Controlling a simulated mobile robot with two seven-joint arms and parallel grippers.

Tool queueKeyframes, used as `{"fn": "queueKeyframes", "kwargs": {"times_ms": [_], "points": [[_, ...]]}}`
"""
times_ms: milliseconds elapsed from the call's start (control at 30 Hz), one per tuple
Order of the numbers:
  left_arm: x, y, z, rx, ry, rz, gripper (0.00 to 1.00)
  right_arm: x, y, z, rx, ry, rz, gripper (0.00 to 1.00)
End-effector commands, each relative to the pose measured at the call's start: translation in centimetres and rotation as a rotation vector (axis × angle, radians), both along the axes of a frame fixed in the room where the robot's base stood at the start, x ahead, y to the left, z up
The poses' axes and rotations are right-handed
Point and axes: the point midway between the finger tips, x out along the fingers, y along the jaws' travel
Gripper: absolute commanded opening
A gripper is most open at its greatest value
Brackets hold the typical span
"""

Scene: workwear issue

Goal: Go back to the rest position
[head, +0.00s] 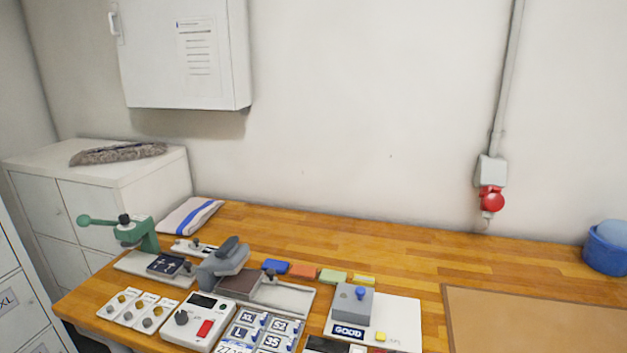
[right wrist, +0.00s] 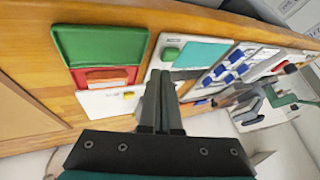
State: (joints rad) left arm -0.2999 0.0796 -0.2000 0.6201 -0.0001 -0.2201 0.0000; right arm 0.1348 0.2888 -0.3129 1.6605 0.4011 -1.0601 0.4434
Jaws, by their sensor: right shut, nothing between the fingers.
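My right gripper (right wrist: 161,78) shows in the right wrist view with its two dark fingers together and nothing between them. It is over the wooden workbench (right wrist: 190,18), whose top also fills the lower part of the head view (head: 420,257). Neither gripper shows in the head view, and my left gripper is in no view.
On the bench stand a green lever press (head: 146,236), a grey press (head: 222,265), a control box (head: 199,322) and a label board (head: 400,315). A brown mat (head: 540,320) and blue tub (head: 606,250) are at right. The back middle is clear.

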Motion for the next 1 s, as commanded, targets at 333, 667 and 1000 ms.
{"fn": "queueKeyframes", "kwargs": {"times_ms": [333,667,1000], "points": [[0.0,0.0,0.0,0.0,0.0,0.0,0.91,-14.4,-0.3,0.3,-0.212,0.102,0.178,0.0],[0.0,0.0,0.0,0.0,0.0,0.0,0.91,-21.6,-2.7,2.3,-0.33,0.18,0.222,0.0],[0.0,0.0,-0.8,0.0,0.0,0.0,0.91,-24.4,-4.0,0.8,-0.386,0.237,0.239,0.0]]}}
